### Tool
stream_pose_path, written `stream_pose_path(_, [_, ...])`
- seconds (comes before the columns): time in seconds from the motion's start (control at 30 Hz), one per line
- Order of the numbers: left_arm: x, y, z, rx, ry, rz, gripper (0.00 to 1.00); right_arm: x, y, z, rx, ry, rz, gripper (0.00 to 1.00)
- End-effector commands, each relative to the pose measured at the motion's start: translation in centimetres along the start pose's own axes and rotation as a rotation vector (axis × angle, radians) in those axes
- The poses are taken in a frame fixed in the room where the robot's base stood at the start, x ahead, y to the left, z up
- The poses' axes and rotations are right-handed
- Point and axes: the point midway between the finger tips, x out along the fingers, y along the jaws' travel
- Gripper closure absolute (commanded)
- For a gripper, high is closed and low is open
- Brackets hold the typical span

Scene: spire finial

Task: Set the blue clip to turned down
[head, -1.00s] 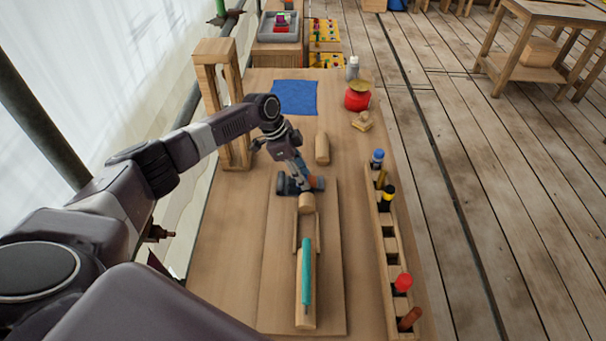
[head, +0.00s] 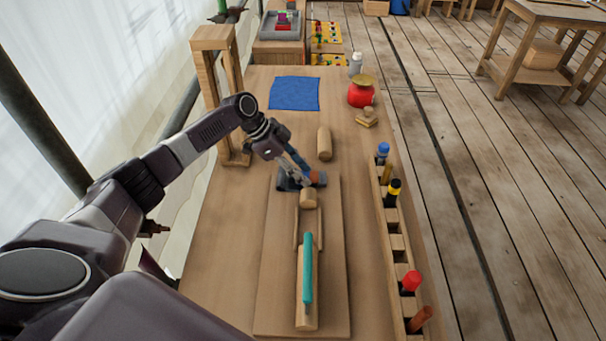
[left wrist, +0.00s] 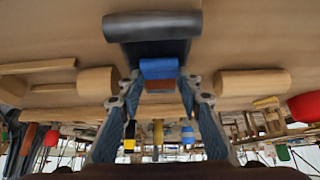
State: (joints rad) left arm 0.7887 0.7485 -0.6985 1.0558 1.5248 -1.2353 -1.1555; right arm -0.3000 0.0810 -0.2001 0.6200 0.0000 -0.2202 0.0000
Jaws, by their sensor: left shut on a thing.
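The blue clip (left wrist: 158,68) shows in the left wrist view as a blue block with a brown-red part below it, set against a dark, rounded fitting (left wrist: 152,27). My left gripper (left wrist: 160,84) has its two fingers on either side of the clip and is shut on it. In the head view my left gripper (head: 308,180) reaches down to the dark fitting (head: 288,182) at the far end of the wooden board (head: 270,290). The fingers partly cover the clip there, so its exact tilt is hard to tell. My right gripper is out of view.
A wooden peg (head: 308,198) and a teal bar (head: 307,268) are on the board. A loose wooden cylinder (head: 324,143) lies beyond it. A rack (head: 397,243) of tools runs along the right edge. A wooden frame (head: 207,85) stands at the left.

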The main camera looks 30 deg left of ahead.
Motion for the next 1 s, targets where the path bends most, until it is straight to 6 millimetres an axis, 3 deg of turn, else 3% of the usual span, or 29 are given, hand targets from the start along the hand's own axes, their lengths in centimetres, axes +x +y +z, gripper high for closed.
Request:
stream_pose_path(0.2, [-0.1,0.0,-0.1,0.0,0.001,0.0,0.92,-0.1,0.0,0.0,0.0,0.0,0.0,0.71])
stream_pose_path(0.23, [-0.1,0.0,-0.1,0.0,0.001,0.0,0.66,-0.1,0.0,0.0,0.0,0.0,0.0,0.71])
stream_pose_path(0.37, [0.0,0.0,-0.1,0.0,0.001,0.0,0.51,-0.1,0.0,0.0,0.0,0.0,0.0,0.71])
stream_pose_path(0.73, [-0.6,-0.1,0.0,0.0,0.0,-0.002,0.5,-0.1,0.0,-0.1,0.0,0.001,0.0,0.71])
stream_pose_path(0.87, [-2.4,-0.1,0.0,0.001,-0.001,-0.002,0.5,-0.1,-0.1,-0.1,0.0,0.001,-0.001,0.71])
stream_pose_path(1.0, [-5.5,-0.1,0.1,0.0,-0.002,-0.003,0.5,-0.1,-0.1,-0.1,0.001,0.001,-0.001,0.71])
